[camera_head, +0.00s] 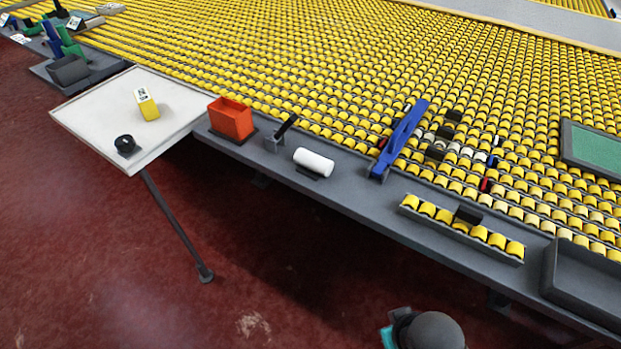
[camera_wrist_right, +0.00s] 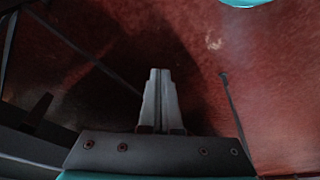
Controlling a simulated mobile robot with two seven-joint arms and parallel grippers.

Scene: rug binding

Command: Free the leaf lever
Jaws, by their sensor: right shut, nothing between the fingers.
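A long blue lever-like bar (camera_head: 403,138) slants across the front edge of the yellow segmented surface in the head view; I cannot tell for certain that it is the leaf lever. Its lower end meets the grey ledge. Small dark blocks (camera_head: 445,132) lie just right of it. My right gripper (camera_wrist_right: 160,72) shows in its wrist view, shut and empty, over the dark red floor and away from the bar. Part of my right arm shows at the bottom of the head view. My left gripper is not in view.
The grey ledge (camera_head: 345,190) carries an orange bin (camera_head: 231,118), a white roll (camera_head: 314,162), a rack of yellow pieces (camera_head: 462,229) and a grey tray (camera_head: 585,285). A white side table (camera_head: 90,115) holds a yellow block (camera_head: 147,105) and a black knob-like item (camera_head: 125,144).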

